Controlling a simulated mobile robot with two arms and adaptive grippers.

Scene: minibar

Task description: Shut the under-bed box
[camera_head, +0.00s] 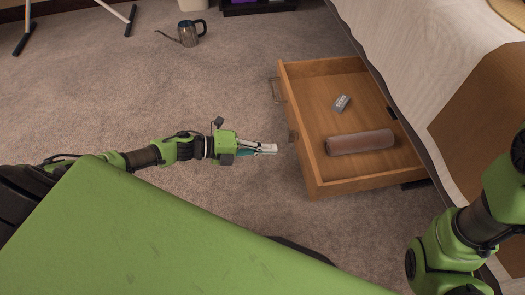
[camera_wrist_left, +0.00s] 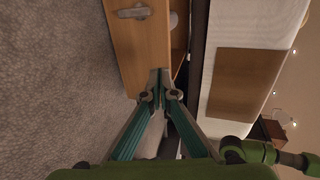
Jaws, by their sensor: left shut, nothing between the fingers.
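The under-bed box (camera_head: 312,171) is a wooden drawer pulled out from beneath the bed, open at the top. A brown roll (camera_head: 360,142) and a small grey box (camera_head: 342,103) lie inside it. My left gripper (camera_head: 275,148) is shut and empty, a short way left of the drawer's front panel. In the left wrist view the shut fingertips (camera_wrist_left: 160,92) appear in front of the wooden front panel (camera_wrist_left: 140,45), with a metal handle (camera_wrist_left: 132,12) on it. I cannot tell whether they touch it. My right gripper is out of view; only my right arm shows.
The bed (camera_head: 430,40) with a pale cover stands at the right, above the drawer. White stand legs (camera_head: 118,12) are at the top left.

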